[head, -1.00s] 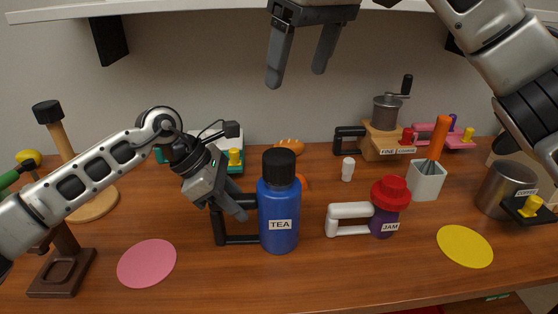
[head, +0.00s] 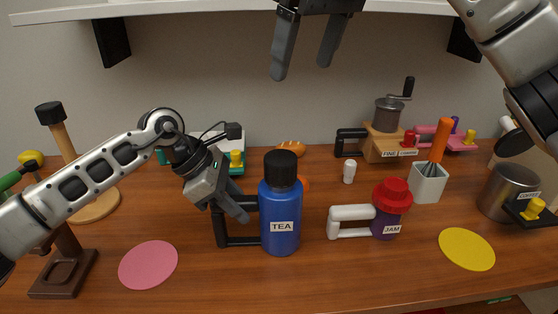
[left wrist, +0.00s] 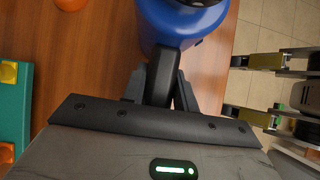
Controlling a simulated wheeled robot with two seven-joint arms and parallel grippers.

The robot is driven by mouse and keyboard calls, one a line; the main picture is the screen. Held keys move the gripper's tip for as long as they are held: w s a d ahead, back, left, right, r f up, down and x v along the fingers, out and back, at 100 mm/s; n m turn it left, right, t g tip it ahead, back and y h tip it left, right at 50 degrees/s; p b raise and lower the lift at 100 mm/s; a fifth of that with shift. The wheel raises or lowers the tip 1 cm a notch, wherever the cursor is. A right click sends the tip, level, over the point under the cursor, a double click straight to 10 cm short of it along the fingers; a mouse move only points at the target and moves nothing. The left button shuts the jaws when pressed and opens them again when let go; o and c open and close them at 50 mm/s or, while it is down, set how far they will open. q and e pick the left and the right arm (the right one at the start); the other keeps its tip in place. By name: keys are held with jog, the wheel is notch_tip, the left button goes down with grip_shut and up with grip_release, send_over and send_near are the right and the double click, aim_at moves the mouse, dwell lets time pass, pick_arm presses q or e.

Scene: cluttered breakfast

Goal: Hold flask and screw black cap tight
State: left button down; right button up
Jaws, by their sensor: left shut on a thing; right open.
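A black handle (head: 238,241) sticks out from the flask's left side. My left gripper (head: 241,213) is shut on this handle, with its fingers on both sides of it in the left wrist view (left wrist: 160,88). My right gripper (head: 303,65) is open and empty, high above and behind the flask.
A purple JAM jar (head: 386,222) with a red lid and white handle stands right of the flask. A pink disc (head: 148,264) and a yellow disc (head: 466,249) lie flat in front. A grinder (head: 387,130) and a grey pot (head: 505,192) stand further right. A shelf (head: 200,8) hangs above.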

dwell(0.5)
pick_arm(q)
jog(key=c, duration=1)
grip_release()
jog(key=shift+a, duration=0.1)
jog(key=shift+v, duration=3.7)
jog(key=shift+r, duration=0.1)
jog(key=v, duration=1.2)
